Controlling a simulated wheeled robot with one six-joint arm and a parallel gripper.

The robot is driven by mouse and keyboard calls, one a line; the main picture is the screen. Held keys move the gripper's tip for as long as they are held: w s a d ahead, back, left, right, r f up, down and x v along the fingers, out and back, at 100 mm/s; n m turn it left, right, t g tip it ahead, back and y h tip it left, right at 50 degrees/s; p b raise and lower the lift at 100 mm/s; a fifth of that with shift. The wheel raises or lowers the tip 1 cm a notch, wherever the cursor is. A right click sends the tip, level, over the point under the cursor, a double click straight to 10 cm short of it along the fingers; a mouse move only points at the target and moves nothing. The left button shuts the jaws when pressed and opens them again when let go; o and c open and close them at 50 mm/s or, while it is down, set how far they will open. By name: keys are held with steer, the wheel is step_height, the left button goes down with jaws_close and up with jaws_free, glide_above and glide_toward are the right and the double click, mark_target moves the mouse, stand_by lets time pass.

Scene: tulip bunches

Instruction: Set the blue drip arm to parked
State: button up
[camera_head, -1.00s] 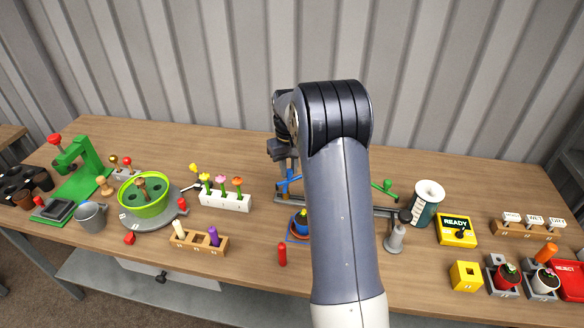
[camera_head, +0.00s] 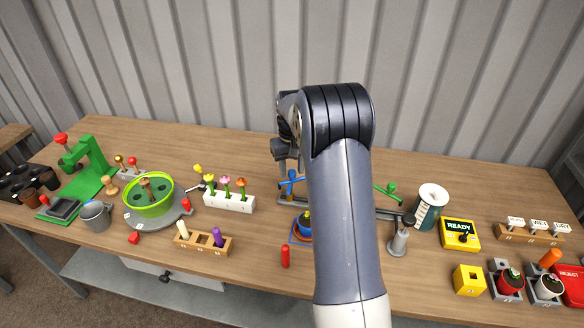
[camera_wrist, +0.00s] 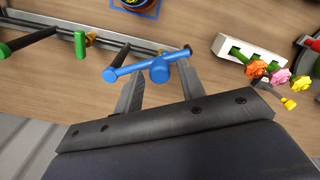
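The blue drip arm (camera_wrist: 140,66) is a slanting bar with a round blue knob, on a grey rail in the wrist view. It also shows left of my arm in the head view (camera_head: 291,181). My gripper (camera_wrist: 158,80) is open, its two fingers apart, with the blue bar across the view at the fingertips. I see no grip on it; whether a finger touches it I cannot tell. In the head view my gripper (camera_head: 286,150) hangs above the blue arm, partly hidden by my arm link.
A green drip arm (camera_head: 386,188) is on the same rail (camera_wrist: 72,30). A white flower block (camera_head: 228,202) stands to the left in the head view. A blue-marked pot spot (camera_head: 293,238) lies in front, partly hidden. A grey post (camera_head: 398,242) stands right.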

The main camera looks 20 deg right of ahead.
mark_target(292, 171)
steer(key=shift+o, duration=0.3)
step_height(292, 171, up, 11)
steer(key=b, duration=0.1)
stand_by(0.4)
steer(key=shift+f, duration=0.15)
step_height(292, 171, down, 11)
steer(key=shift+r+p, duration=0.1)
steer(key=shift+p, duration=0.45)
steer(key=shift+s, duration=0.15)
